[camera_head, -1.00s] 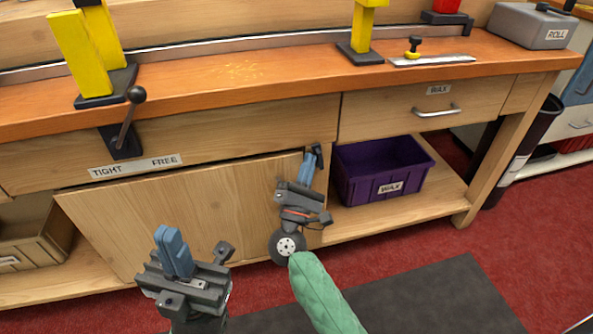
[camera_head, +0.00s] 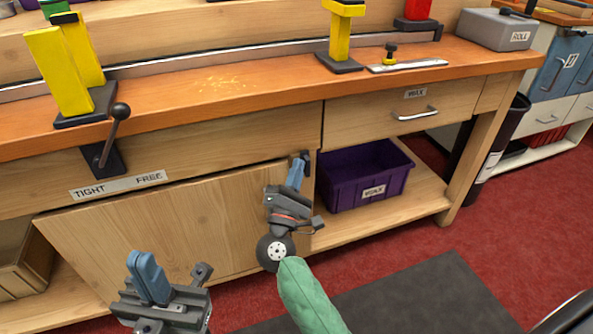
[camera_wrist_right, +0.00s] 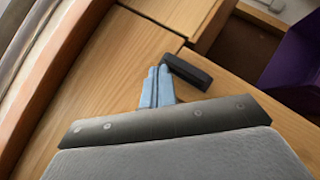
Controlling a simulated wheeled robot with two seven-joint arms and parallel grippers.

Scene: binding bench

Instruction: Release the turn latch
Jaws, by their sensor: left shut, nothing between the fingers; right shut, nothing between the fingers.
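A small dark bar, which looks like the turn latch (camera_head: 305,157), sits at the upper right corner of the wooden cupboard door (camera_head: 150,235). In the right wrist view the latch (camera_wrist_right: 187,72) is a black bar lying at a slant. My right gripper (camera_head: 299,166) is shut and empty, its blue fingertips right beside the latch; in the wrist view the fingertips (camera_wrist_right: 158,72) are at its left end. I cannot tell whether they touch it. My left gripper (camera_head: 142,260) is shut and empty, low in front of the door, away from the latch.
A black ball-ended lever (camera_head: 112,130) hangs on the bench front above a TIGHT/FREE label (camera_head: 118,184). A purple wax bin (camera_head: 340,195) stands on the shelf right of the door. A drawer (camera_head: 420,105) is above it.

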